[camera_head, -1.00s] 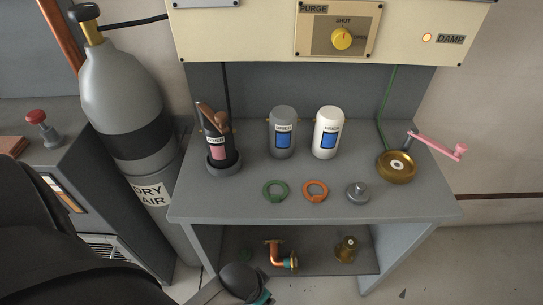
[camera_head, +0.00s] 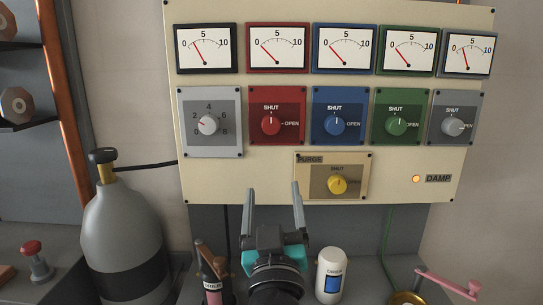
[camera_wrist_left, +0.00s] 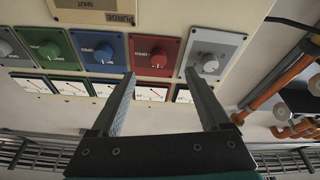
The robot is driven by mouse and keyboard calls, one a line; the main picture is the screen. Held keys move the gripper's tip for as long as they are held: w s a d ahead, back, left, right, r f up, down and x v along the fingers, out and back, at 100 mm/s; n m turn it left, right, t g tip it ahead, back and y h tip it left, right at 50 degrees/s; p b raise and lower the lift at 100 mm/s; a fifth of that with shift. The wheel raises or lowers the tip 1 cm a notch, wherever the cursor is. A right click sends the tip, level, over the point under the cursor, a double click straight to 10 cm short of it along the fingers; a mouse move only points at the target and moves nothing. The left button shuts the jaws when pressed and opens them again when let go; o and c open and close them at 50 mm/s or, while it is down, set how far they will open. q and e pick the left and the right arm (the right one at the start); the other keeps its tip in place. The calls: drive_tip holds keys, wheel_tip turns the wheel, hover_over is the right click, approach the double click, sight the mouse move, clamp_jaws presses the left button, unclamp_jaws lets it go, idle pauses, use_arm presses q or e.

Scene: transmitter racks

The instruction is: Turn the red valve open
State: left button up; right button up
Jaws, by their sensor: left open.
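The red valve (camera_head: 270,125) is a round knob on a red plate, second from the left in the panel's row of knobs. Its white mark points up toward SHUT; OPEN is printed at its right. My left gripper (camera_head: 273,188) is open and empty, fingers pointing up, below the red valve and in front of the panel's lower edge. In the left wrist view, which shows the panel upside down, the red valve (camera_wrist_left: 158,55) lies beyond and between the two fingertips (camera_wrist_left: 160,76), apart from them. My right gripper is not in view.
A grey dial (camera_head: 207,125) sits left of the red valve and a blue knob (camera_head: 337,124) right of it. The yellow PURGE knob (camera_head: 337,184) is below. Gauges line the top. A gas cylinder (camera_head: 125,235) stands left; a white canister (camera_head: 331,275) stands on the bench below.

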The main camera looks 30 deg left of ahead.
sight(271, 129)
use_arm(q)
drive_tip(key=shift+t, duration=0.3)
drive_tip(key=p+x, duration=0.1)
drive_tip(key=x, duration=0.4)
drive_tip(key=r+p+x, duration=0.1)
drive_tip(key=x, duration=0.4)
drive_tip(key=r+p+x, duration=0.1)
drive_tip(key=p+x, duration=0.1)
drive_tip(key=x, duration=0.3)
drive_tip(key=shift+s, duration=0.15)
clamp_jaws()
